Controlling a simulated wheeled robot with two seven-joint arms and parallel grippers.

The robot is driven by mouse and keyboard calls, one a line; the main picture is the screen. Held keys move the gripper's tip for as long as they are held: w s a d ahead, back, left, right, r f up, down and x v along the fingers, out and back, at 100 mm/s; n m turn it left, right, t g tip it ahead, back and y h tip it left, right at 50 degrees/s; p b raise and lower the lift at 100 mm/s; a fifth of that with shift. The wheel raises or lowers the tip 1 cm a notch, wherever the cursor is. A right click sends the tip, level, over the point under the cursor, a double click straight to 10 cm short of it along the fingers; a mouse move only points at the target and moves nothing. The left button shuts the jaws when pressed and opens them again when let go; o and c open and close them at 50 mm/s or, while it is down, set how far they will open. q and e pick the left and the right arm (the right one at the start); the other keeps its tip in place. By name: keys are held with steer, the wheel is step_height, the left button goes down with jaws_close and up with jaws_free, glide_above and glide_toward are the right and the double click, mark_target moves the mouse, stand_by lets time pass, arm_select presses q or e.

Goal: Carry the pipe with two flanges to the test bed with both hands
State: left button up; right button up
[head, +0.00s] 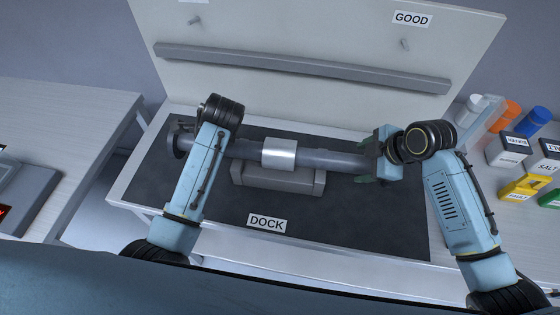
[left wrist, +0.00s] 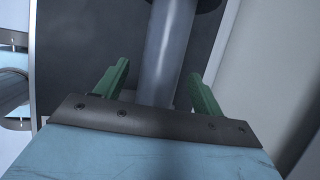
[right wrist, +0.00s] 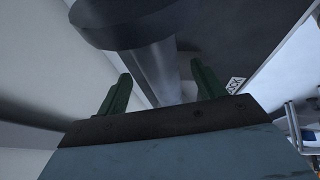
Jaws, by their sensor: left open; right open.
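The pipe (head: 332,158) is dark grey with a bright silver band (head: 279,152) at its middle. It lies sideways over a grey block (head: 277,180) on the dark mat; I cannot tell if it touches the block. Its left flange (head: 178,140) shows past my left arm. The right wrist view shows a flange (right wrist: 140,20) just beyond my fingers. My right gripper (head: 376,160) is open, its green fingers either side of the pipe's right end. My left gripper (left wrist: 160,85) is open, with the pipe between its fingers; in the head view my left arm hides it.
A label reading DOCK (head: 267,223) is at the mat's front edge. A white upright panel (head: 300,30) with a grey rail (head: 300,68) stands behind. Labelled boxes (head: 508,150) and bottles stand on the right. A separate table (head: 70,120) is at the left, with a gap between.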

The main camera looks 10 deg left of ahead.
mark_target(361, 160)
arm_select(q)
steer(key=shift+x, duration=1.75)
arm_select(e)
steer(key=shift+x, duration=1.7)
arm_select(q)
steer(key=shift+c, duration=0.4)
arm_select(e)
steer(key=shift+c, duration=0.4)
arm_select(q)
jaws_close()
arm_select(e)
jaws_close()
arm_select(q)
steer(key=shift+w+r, duration=0.2)
steer(key=shift+r, duration=0.05)
arm_select(e)
steer(key=shift+w+r, duration=0.15)
steer(key=shift+r, duration=0.1)
